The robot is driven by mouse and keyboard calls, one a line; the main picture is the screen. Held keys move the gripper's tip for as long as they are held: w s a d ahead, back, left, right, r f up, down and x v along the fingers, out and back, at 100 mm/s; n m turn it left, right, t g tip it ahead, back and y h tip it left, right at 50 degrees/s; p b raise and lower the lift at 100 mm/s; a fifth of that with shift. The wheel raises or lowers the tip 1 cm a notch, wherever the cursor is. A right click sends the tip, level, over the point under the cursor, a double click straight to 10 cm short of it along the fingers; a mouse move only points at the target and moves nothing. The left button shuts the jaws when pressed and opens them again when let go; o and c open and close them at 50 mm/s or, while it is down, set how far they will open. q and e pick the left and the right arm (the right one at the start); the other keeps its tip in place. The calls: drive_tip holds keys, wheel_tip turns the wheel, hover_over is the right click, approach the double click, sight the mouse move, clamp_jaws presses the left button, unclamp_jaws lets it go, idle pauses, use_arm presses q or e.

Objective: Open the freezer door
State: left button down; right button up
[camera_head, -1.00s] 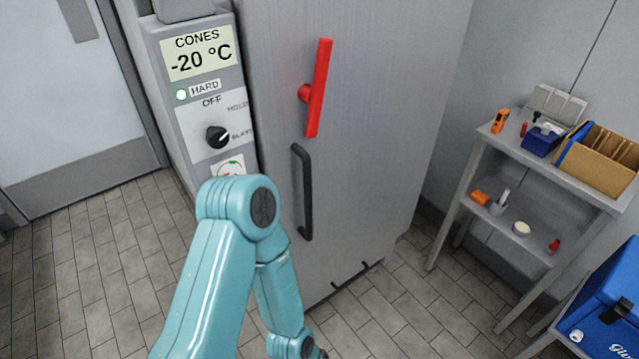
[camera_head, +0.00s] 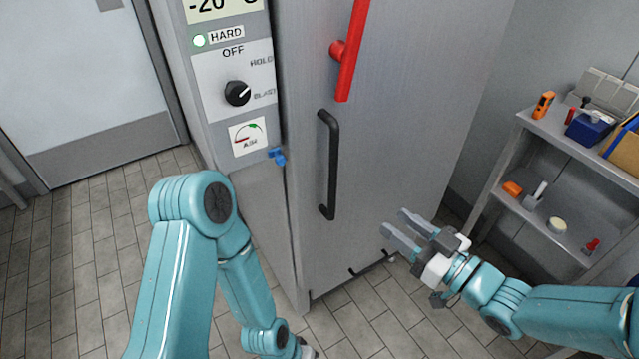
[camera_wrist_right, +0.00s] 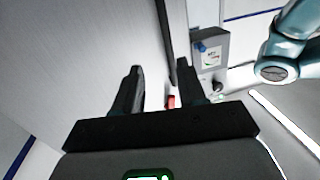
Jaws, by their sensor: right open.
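The freezer door (camera_head: 420,110) is a tall grey metal panel and looks shut. A black vertical bar handle (camera_head: 331,165) is on its left side, with a red lever (camera_head: 350,55) above it, cut off at the top. My right gripper (camera_head: 393,220) is open and empty, in front of the lower door, right of the handle and apart from it. In the right wrist view, the open fingers (camera_wrist_right: 158,75) show beside the door surface (camera_wrist_right: 80,60), with a dark bar, apparently the handle, beyond them.
A control panel (camera_head: 233,85) with a black knob (camera_head: 237,93) and a gauge stands left of the door. A blue clip-like part (camera_head: 277,155) sits below it. A grey shelf (camera_head: 545,220) with small tools is at right. The tiled floor in front is clear.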

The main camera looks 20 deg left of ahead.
sight(336, 181)
drive_tip(key=x, duration=1.1)
drive_tip(key=s+r+p+x, duration=0.1)
drive_tip(key=x, duration=0.5)
drive_tip(key=shift+a, duration=0.2)
drive_tip(key=shift+n, duration=0.3)
clamp_jaws()
